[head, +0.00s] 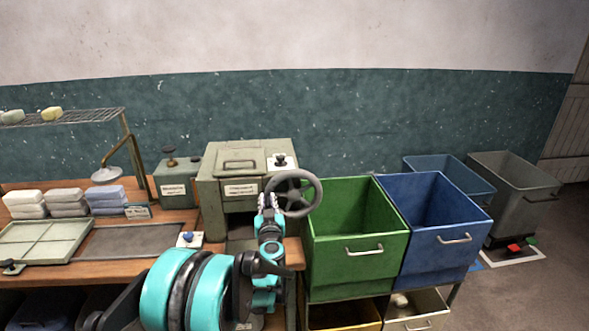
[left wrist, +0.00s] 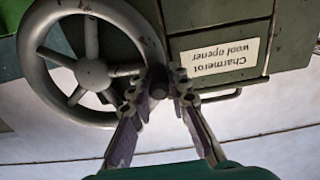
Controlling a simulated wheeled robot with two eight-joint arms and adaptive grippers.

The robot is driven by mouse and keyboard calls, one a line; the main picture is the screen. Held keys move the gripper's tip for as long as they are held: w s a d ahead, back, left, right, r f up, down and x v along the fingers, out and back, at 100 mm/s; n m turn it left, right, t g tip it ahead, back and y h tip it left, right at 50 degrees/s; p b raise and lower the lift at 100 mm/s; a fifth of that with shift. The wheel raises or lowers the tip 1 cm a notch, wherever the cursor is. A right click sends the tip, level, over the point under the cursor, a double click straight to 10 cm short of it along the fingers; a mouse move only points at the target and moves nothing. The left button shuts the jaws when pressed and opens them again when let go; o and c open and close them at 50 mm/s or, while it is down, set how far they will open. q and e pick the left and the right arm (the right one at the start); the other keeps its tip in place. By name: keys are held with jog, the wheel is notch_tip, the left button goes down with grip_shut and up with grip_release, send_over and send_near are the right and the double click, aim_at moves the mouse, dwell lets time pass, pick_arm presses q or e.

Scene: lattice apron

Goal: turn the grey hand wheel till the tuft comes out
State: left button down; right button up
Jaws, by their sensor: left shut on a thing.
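The grey hand wheel (head: 313,200) is spoked and sits on the right side of the front of a grey-green machine (head: 217,168). In the left wrist view the wheel (left wrist: 34,72) fills the upper left, and the machine's label (left wrist: 222,59) reads "Charmerot wool opener". My left gripper (head: 269,200) is at the wheel's left rim. In the left wrist view its fingers (left wrist: 160,82) are closed around a short dark handle at the rim. Their tips partly hide the handle. No tuft shows in either view. My right gripper is not in view.
A green bin (head: 357,268) and a blue bin (head: 441,260) stand close to the right of the wheel. A wooden bench (head: 115,258) with a tray (head: 40,242) and stacked pale blocks (head: 66,202) is at left. A grey bin (head: 515,195) stands far right.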

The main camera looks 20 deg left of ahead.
aim_at(272, 184)
pick_arm(q)
jog(key=shift+w+d+r, duration=0.1)
jog(key=shift+r, duration=0.5)
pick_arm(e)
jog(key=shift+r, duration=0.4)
pick_arm(q)
jog(key=r, duration=0.1)
jog(key=p, duration=0.1)
jog(key=d+r+p, duration=0.1)
jog(key=shift+w+r, duration=0.25)
jog(key=shift+r, duration=0.1)
jog(key=shift+w+d+r, duration=0.1)
jog(key=shift+d+r, duration=0.05)
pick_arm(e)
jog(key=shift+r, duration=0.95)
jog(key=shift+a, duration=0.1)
